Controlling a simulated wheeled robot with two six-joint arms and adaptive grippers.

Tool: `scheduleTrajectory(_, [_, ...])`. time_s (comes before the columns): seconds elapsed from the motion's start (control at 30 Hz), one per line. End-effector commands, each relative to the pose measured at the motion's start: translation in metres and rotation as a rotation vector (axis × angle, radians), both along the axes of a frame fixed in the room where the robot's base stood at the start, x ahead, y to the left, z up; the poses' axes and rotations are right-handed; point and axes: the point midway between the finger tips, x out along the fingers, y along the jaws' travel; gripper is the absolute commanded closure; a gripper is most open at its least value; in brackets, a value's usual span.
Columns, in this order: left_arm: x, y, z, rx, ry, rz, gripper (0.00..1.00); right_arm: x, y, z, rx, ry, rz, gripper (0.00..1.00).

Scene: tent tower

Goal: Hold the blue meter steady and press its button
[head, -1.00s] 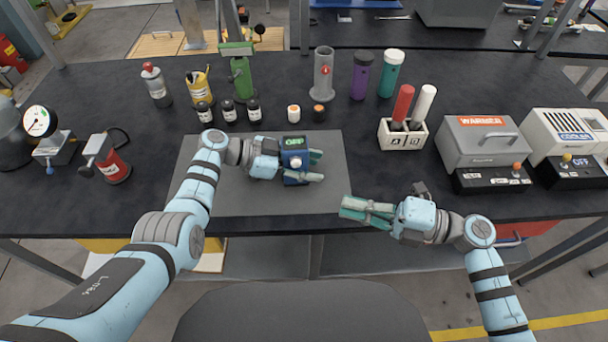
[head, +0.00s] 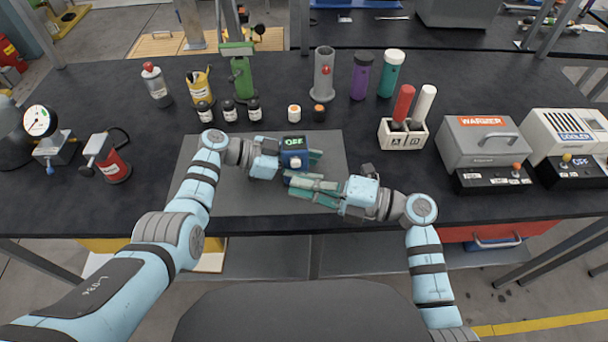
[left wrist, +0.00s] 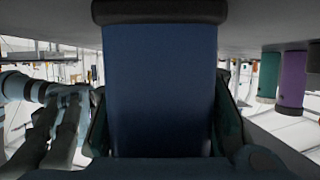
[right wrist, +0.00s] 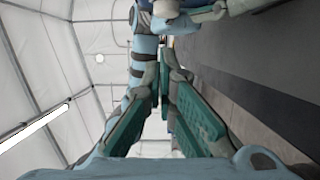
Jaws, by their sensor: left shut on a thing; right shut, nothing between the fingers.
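The blue meter (head: 293,148) stands on the grey mat (head: 245,200), its display reading "OFF" in green and a pale round button on its front. My left gripper (head: 300,165) is shut on the meter from the left. In the left wrist view the meter's blue body (left wrist: 160,90) fills the space between the fingers. My right gripper (head: 303,186) is shut and empty, its fingertips just in front of the meter, near its lower part. Whether they touch it I cannot tell. In the right wrist view the right fingers (right wrist: 165,85) point toward the meter and left gripper at the top.
Several bottles and small jars stand behind the mat. A white holder (head: 402,138) with red and white sticks, a grey warmer (head: 483,145) and a cooler (head: 568,135) stand to the right. A gauge and a red device (head: 112,165) stand at left. The mat's left part is clear.

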Motion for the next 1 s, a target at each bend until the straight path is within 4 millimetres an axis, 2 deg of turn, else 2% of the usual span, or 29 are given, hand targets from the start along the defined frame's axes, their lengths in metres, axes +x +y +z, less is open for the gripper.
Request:
scheduleTrajectory(0.1, [0.000, 0.000, 0.000, 0.000, 0.000, 0.000, 0.98, 0.014, -0.001, 0.000, 0.001, 0.001, 0.000, 1.00])
scheduleTrajectory(0.2, [0.000, 0.000, 0.000, 0.000, 0.000, 0.000, 0.98, 0.019, -0.002, 0.000, 0.001, 0.001, 0.000, 1.00])
scheduleTrajectory(0.53, [0.000, 0.000, 0.000, 0.000, 0.000, -0.001, 0.98, 0.021, -0.003, 0.000, 0.001, 0.001, 0.000, 1.00])
scheduleTrajectory(0.73, [0.000, 0.000, 0.000, -0.001, 0.000, -0.001, 0.97, 0.040, -0.003, 0.000, 0.000, 0.001, 0.000, 1.00])
scheduleTrajectory(1.0, [-0.002, -0.001, 0.000, -0.003, 0.002, -0.009, 0.97, 0.042, -0.004, 0.000, -0.002, 0.000, -0.006, 1.00])
